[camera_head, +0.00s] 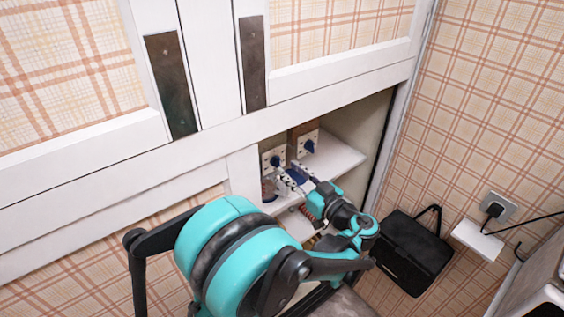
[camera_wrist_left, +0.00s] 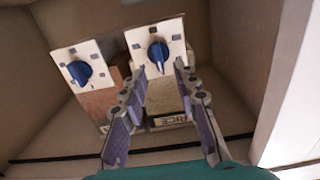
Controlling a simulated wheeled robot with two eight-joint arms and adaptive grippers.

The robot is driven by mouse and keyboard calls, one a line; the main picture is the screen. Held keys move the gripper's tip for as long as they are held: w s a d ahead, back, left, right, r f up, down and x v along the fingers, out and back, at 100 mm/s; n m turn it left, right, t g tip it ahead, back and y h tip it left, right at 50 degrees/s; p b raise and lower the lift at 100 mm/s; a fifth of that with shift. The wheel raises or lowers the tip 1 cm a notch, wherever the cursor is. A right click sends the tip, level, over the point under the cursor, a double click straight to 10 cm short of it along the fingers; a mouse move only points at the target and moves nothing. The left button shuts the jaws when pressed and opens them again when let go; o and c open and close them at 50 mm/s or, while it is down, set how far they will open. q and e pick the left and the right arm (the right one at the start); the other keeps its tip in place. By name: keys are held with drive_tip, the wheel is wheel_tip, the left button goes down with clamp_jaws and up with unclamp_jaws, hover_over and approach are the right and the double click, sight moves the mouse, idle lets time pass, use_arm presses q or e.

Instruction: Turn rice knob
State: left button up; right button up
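In the left wrist view a blue knob (camera_wrist_left: 158,54) sits on a white marked plate, above a box with a label reading RICE (camera_wrist_left: 170,120). A second blue knob (camera_wrist_left: 78,72) on a similar plate is to its left. Two blue knobs on white plates also show in the head view, a left one (camera_head: 275,161) and a right one (camera_head: 309,146). My left gripper (camera_head: 289,168) reaches into the cabinet opening. In the wrist view its fingers (camera_wrist_left: 161,75) are apart and empty, with the tips just below and either side of the right knob. Contact cannot be told. My right gripper is out of view.
The knobs stand in an open white cabinet compartment with a shelf (camera_head: 338,163). A white post (camera_wrist_left: 285,80) borders the compartment on the right in the wrist view. Closed doors with dark handles (camera_head: 171,82) are above. A black object (camera_head: 412,252) hangs on the right wall.

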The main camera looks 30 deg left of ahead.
sight(280, 163)
use_arm(q)
drive_tip(key=shift+x, duration=2.35)
clamp_jaws()
drive_tip(key=shift+m, duration=0.3)
drive_tip(key=m+b, duration=0.1)
drive_tip(key=m, duration=0.7)
drive_tip(key=m+b, duration=0.1)
drive_tip(key=m, duration=0.2)
drive_tip(key=shift+w+d+f+m+b, duration=0.25)
drive_tip(key=shift+w+m+b, duration=0.05)
drive_tip(key=shift+w+m, duration=0.1)
